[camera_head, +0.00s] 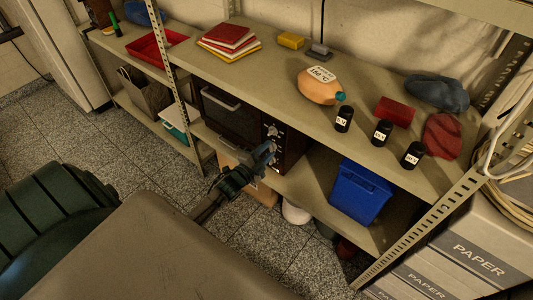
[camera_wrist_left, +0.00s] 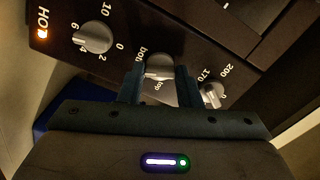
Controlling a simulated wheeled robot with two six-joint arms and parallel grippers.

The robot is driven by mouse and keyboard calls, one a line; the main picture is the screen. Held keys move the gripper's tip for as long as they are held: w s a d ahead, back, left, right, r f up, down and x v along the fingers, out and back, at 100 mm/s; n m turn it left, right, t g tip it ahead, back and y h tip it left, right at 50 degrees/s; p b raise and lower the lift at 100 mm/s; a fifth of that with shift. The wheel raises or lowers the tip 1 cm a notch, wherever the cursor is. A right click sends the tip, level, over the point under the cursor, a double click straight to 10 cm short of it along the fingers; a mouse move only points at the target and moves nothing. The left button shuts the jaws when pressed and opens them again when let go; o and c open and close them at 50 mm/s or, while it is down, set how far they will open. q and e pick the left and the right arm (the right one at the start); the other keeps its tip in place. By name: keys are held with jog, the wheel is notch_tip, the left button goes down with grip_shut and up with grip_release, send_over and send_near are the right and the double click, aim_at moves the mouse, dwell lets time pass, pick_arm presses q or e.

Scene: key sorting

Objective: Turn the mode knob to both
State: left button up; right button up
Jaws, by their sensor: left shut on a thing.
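A dark oven (camera_head: 232,112) stands on the shelf under the top board, with its control panel (camera_head: 274,133) on its right side. In the left wrist view the silvery mode knob (camera_wrist_left: 159,67) sits in the panel's row of knobs, beside printed words of which "top" and part of another, starting "bot", show. My left gripper (camera_head: 264,158) is at the panel; in the left wrist view its two dark fingers (camera_wrist_left: 160,82) are on either side of the mode knob, shut on it. The fingers hide part of the lettering, and I cannot tell the knob's exact pointing.
In the left wrist view a numbered knob (camera_wrist_left: 93,38) is left of the mode knob and another numbered knob (camera_wrist_left: 212,95) is right. An orange HOT light (camera_wrist_left: 42,33) glows. A blue bin (camera_head: 359,190) stands right of the oven. Bottles and cloths lie on the top shelf (camera_head: 270,75).

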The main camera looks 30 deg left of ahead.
pick_arm(q)
jog(key=shift+f+m+b, duration=0.2)
jog(key=shift+m+b, duration=0.1)
jog(key=shift+m, duration=0.9)
jog(key=shift+r+m+b, duration=0.1)
jog(key=shift+m+b, duration=0.55)
jog(key=shift+m, duration=0.45)
pick_arm(e)
jog(key=shift+w+a+r+t+y, duration=0.15)
jog(key=shift+a+r+t+y, duration=0.15)
jog(key=shift+a+r+t, duration=0.4)
jog(key=shift+a+f, duration=0.15)
pick_arm(q)
jog(key=o, duration=1)
jog(key=shift+s, duration=0.1)
